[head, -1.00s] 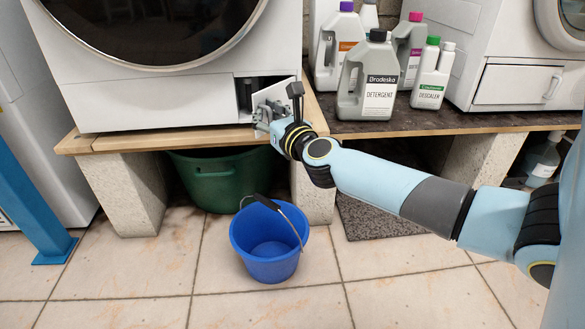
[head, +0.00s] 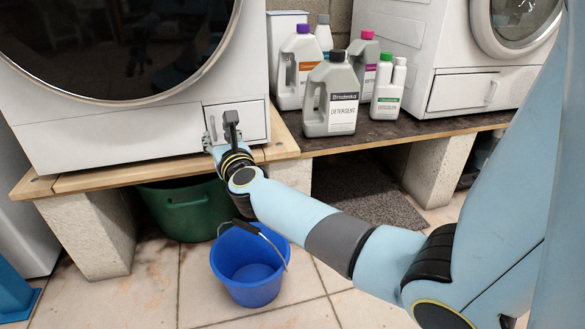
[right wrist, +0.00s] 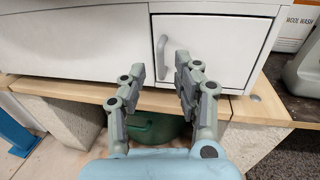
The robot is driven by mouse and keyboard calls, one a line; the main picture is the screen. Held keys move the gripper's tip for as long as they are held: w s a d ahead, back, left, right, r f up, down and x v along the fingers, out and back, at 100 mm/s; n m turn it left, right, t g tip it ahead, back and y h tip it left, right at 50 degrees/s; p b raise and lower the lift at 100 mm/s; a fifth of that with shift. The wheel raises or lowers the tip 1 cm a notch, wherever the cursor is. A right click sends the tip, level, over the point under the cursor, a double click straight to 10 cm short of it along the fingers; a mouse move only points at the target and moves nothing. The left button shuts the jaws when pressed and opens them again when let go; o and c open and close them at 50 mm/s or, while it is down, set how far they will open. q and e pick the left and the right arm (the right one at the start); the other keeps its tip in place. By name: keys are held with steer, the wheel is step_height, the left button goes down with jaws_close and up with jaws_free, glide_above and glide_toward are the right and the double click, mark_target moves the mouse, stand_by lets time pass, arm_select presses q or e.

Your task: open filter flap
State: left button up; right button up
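The filter flap (head: 254,122) is a white rectangular panel at the lower right of the near washing machine's front. It looks closed, flush with the machine. Its grey vertical handle (right wrist: 162,57) is on its left side in the right wrist view. My right gripper (head: 219,131) is in front of the flap's left part. In the right wrist view its two grey fingers (right wrist: 160,72) are spread, with the handle showing between and just beyond the tips. It holds nothing; whether a finger touches the flap I cannot tell. My left gripper is out of view.
The machine stands on a wooden board (head: 128,174) over stone blocks. A blue bucket (head: 247,267) and a green tub (head: 186,208) are below. Detergent bottles (head: 332,95) stand on the dark shelf to the right, near a second machine (head: 421,50).

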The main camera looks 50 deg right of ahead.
steer(key=s+a+r+p, duration=0.25)
steer(key=s+p, duration=0.25)
steer(key=s, duration=0.3)
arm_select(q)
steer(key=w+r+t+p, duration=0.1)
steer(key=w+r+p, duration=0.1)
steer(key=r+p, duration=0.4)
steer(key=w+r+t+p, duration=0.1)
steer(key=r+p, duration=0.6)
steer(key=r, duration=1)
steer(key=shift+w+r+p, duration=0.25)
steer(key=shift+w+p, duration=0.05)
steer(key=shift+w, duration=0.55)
arm_select(e)
steer(key=s+a+f+n+g+y, duration=0.1)
steer(key=s+f+n+g+y, duration=0.1)
steer(key=s+f+n, duration=0.3)
steer(key=s+a+f+n+g+y, duration=0.1)
steer(key=s+f+n+g+y, duration=0.1)
steer(key=s+f+n, duration=0.4)
steer(key=s+n+g, duration=0.1)
steer(key=s+n, duration=0.3)
steer(key=s, duration=0.3)
steer(key=shift+s+a+f+g, duration=0.15)
steer(key=shift+s+a+g, duration=0.1)
steer(key=shift+g, duration=0.15)
steer(key=shift+d, duration=0.1)
